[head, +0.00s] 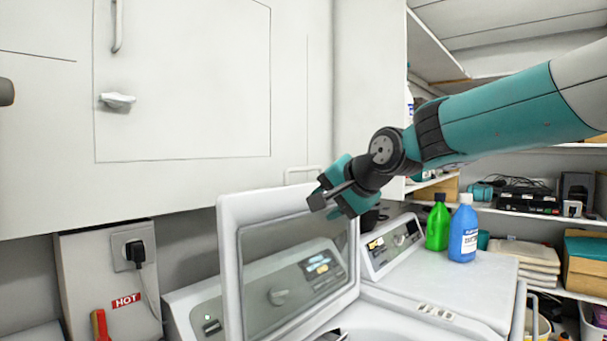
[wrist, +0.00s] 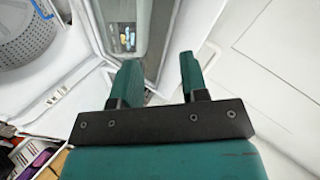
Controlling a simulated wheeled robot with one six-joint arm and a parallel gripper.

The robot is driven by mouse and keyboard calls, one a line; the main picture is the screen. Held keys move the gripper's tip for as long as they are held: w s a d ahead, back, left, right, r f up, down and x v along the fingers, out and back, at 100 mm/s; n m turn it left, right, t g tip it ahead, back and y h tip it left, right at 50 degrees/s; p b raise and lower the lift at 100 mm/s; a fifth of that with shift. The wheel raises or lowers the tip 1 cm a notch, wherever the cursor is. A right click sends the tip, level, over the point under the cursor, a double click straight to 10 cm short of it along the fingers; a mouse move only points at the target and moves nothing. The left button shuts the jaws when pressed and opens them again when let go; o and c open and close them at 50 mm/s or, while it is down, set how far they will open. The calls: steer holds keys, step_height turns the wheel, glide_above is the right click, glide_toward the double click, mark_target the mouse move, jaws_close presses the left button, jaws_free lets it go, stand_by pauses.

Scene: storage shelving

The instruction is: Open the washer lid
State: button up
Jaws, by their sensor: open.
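The washer lid (head: 292,262) has a white frame around a grey glass window. In the head view it stands raised and nearly upright above the washer (head: 395,320), and the opening below it shows. My gripper (head: 330,200) is at the lid's upper right corner, with its fingers apart. In the wrist view my gripper (wrist: 158,75) is open, and nothing shows held between the fingers. The lid also shows in the wrist view (wrist: 127,25), behind the left finger. The metal drum (wrist: 28,35) shows at the upper left there. Whether a finger touches the lid cannot be told.
A green bottle (head: 438,228) and a blue bottle (head: 463,232) stand on the neighbouring machine's top (head: 450,275). A white cabinet (head: 185,90) is behind the lid. Shelves (head: 530,213) with boxes and devices are at the right. A plug (head: 135,252) is at left.

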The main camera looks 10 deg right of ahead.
mark_target(306, 168)
steer(key=w+d+r+m+t+h, duration=0.1)
steer(key=w+d+r+m+t, duration=0.4)
steer(key=w+r, duration=0.4)
steer(key=shift+m+g, duration=0.3)
steer(key=shift+m, duration=0.3)
steer(key=p+x, duration=0.3)
steer(key=x, duration=0.2)
steer(key=p+x, duration=0.3)
steer(key=x, duration=0.3)
steer(key=d+p+x, duration=0.1)
steer(key=p+x, duration=0.2)
steer(key=x, duration=0.3)
steer(key=shift+w+f, duration=0.15)
steer(key=shift+f, duration=0.25)
steer(key=shift+w+a+f, duration=0.1)
steer(key=shift+w+f, duration=0.15)
steer(key=shift+w, duration=0.15)
jaws_close()
